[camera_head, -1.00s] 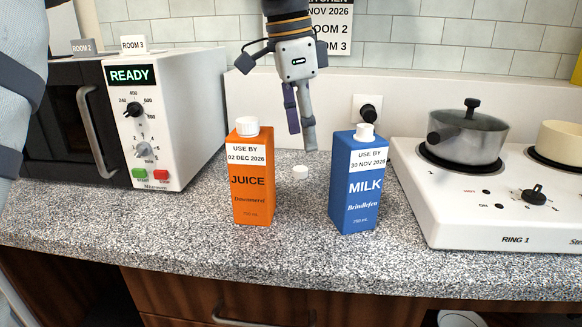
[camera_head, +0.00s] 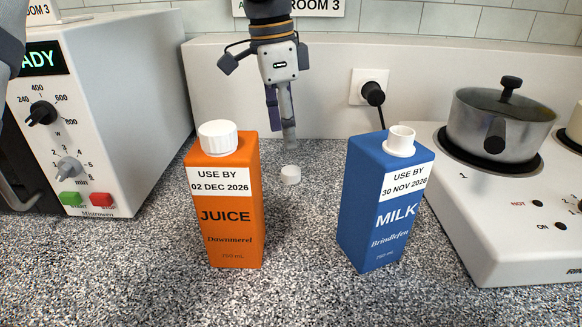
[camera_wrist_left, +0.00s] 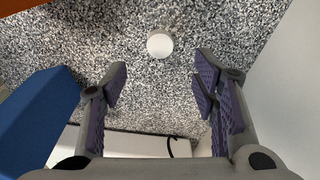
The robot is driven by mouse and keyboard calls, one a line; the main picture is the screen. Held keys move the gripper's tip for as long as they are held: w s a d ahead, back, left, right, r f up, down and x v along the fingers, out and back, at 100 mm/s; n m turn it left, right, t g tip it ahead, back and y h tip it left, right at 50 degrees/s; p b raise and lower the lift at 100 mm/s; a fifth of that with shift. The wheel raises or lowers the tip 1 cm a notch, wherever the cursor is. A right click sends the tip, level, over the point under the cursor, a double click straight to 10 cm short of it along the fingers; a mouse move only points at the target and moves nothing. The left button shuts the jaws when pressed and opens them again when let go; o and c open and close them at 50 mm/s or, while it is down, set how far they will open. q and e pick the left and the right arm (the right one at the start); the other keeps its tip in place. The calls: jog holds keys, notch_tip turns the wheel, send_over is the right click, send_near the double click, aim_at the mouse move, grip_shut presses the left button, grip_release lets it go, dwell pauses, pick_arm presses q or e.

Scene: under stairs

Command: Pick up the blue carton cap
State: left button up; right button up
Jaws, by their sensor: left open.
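The blue milk carton (camera_head: 372,215) stands upright on the counter with an open white spout on top and no cap on it. A small white cap (camera_head: 290,175) lies on the counter between the milk and juice cartons, set a little further back. My left gripper (camera_head: 282,142) points down just behind and above the cap. In the left wrist view, the cap (camera_wrist_left: 160,45) lies ahead of the open, empty fingers (camera_wrist_left: 161,78), roughly centred between them and not touched. The blue carton (camera_wrist_left: 38,115) shows at the left there. My right gripper is not seen.
An orange juice carton (camera_head: 228,225) with its white cap on stands left of the loose cap. A white microwave (camera_head: 130,110) is at the left. A hob (camera_head: 500,230) with a lidded pot (camera_head: 495,122) is at the right. A wall socket (camera_head: 370,86) is behind.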

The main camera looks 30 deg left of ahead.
aim_at(291, 170)
pick_arm(q)
jog(key=f, duration=0.8)
jog(key=shift+w+d, duration=0.2)
jog(key=shift+d, duration=0.15)
jog(key=c, duration=0.9)
